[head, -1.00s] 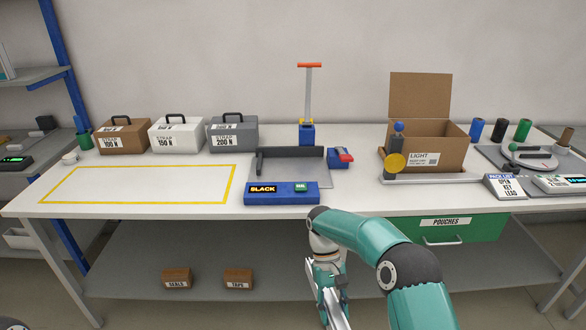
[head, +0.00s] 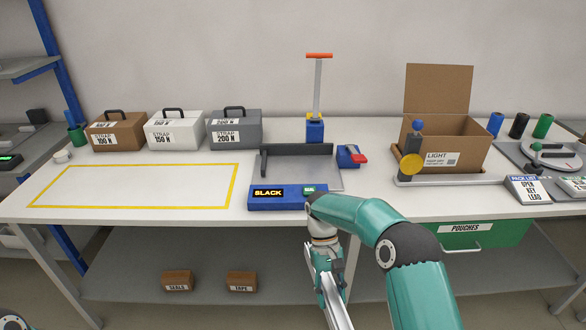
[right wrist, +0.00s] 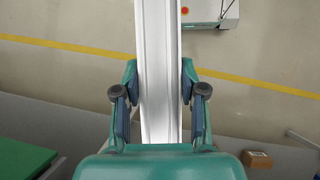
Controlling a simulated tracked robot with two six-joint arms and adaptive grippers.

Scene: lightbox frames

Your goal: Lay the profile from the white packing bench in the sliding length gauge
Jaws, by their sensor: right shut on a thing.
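My right gripper (head: 325,280) is in front of the bench, below its top, shut on a long pale metal profile (head: 336,308). In the right wrist view the profile (right wrist: 157,60) runs from between the two fingers (right wrist: 159,95) up past the top edge. What looks like the sliding length gauge is a grey rail (head: 455,181) at the front right of the white packing bench (head: 215,215), with a yellow disc (head: 410,167) and a dark blue-topped post at its left end. The profile is well apart from the rail. My left gripper is not in view.
An open carton (head: 460,150) stands right behind the rail. The yellow-outlined area (head: 140,185) is empty. A green drawer (head: 480,234) is under the top.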

